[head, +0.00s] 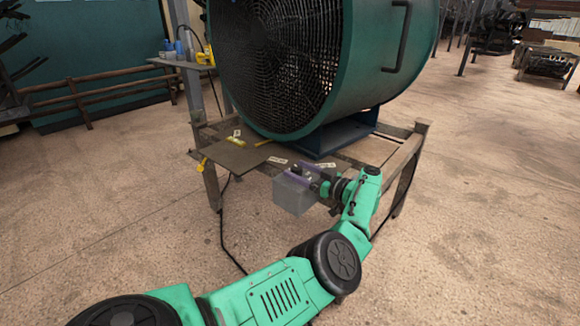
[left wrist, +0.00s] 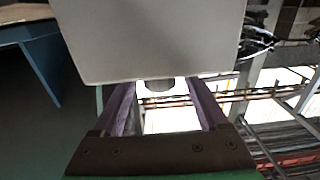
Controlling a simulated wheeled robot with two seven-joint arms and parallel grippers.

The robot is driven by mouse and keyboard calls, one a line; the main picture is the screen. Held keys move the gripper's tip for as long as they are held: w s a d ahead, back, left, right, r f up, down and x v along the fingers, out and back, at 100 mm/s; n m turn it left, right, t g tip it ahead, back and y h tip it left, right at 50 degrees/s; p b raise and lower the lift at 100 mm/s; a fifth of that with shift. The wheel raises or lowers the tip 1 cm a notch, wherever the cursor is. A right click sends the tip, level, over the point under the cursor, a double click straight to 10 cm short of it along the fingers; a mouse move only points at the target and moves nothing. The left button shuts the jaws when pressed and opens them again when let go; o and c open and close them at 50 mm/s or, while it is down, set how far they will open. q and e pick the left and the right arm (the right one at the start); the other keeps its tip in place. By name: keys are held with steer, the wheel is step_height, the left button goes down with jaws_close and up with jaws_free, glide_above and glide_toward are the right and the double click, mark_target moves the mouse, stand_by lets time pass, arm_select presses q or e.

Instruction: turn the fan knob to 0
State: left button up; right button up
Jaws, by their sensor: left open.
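A large green fan (head: 385,50) with a dark round grille stands on a metal frame. A grey control box (head: 293,196) sits at the frame's front, and its pale face fills the top of the left wrist view (left wrist: 155,40). A small dark grey knob (left wrist: 159,84) shows at the box's lower edge in that view. My left gripper (head: 300,174) is at the box, its purple fingers open. In the left wrist view the fingertips (left wrist: 160,92) lie on either side of the knob; I cannot tell whether they touch it. The knob's setting and any markings are hidden. My right gripper is out of view.
The metal stand (head: 405,165) and a flat plate (head: 230,155) lie close around the box. A dark cable (head: 222,235) runs down to the floor. A small shelf with bottles (head: 180,50) stands at the back left.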

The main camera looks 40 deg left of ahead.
arm_select(q)
steer(key=d+b, duration=0.2)
steer(key=d, duration=0.8)
steer(key=shift+w+d, duration=0.15)
steer(key=shift+d, duration=0.05)
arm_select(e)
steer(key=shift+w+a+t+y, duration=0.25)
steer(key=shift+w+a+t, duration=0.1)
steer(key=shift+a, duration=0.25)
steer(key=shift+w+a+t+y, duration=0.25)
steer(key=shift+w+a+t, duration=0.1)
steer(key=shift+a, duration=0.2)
